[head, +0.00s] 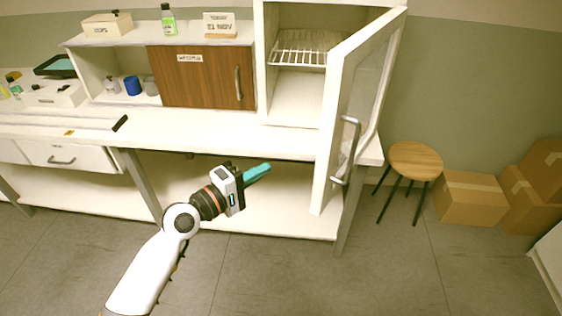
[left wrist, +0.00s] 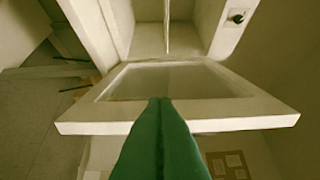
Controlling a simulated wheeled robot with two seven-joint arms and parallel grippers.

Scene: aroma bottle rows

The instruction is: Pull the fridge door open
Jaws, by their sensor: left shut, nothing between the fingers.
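The fridge (head: 295,95) stands on the counter at the upper middle of the head view, with a wire rack inside. Its white-framed glass door (head: 334,110) stands open, swung out toward me, with a grey bar handle (head: 346,152) on its right face. My left gripper (head: 268,167) is shut and empty, left of the door and apart from the handle. In the left wrist view its green fingers (left wrist: 160,110) are together, pointing at the door (left wrist: 190,112), which lies across the picture; whether they touch it I cannot tell. My right gripper is not in view.
The counter (head: 200,133) runs along the wall, with a wooden cabinet (head: 200,80) left of the fridge. A round stool (head: 415,160) and cardboard boxes (head: 470,197) stand on the floor at the right. The floor in front is clear.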

